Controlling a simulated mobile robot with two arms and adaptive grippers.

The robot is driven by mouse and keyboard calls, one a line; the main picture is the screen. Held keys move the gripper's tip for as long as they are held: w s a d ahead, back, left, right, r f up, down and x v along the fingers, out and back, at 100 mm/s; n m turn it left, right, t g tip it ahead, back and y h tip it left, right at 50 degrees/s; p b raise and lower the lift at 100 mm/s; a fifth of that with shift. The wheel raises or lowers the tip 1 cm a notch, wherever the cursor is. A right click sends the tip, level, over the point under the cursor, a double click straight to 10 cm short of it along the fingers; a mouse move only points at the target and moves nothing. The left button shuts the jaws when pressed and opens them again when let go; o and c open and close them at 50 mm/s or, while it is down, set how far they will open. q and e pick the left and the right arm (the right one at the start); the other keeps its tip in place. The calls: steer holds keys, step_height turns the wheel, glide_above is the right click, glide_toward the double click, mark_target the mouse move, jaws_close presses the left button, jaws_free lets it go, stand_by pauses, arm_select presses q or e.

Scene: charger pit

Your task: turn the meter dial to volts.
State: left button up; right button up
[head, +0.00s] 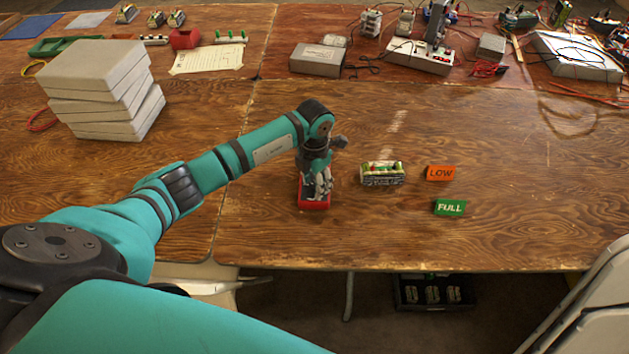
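A red boxy object (313,204), which looks like the meter, lies on the wooden table near its front edge. My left gripper (318,188) points down right over it and covers most of its top. The dial and its pointer are hidden behind the fingers. I cannot tell whether the fingers touch the dial, or whether they are open or shut. My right gripper is out of the picture.
Right of the gripper stand a small battery pack (382,173), an orange LOW sign (440,173) and a green FULL sign (450,207). Grey boxes (105,90) are stacked at the left. Electronics and a power supply (420,56) fill the back. The right front tabletop is clear.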

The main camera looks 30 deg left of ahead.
arm_select(q)
jaws_close()
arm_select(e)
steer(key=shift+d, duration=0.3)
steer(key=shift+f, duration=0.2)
arm_select(q)
steer(key=m+b, duration=0.2)
steer(key=shift+f+m+b, duration=0.2)
steer(key=shift+m+b, duration=0.2)
steer(key=m+b, duration=0.3)
steer(key=shift+m, duration=0.3)
steer(key=m+b, duration=0.2)
steer(key=m, duration=0.1)
steer(key=shift+r+m+b, duration=0.15)
steer(key=shift+m+b, duration=0.75)
steer(key=shift+m, duration=0.3)
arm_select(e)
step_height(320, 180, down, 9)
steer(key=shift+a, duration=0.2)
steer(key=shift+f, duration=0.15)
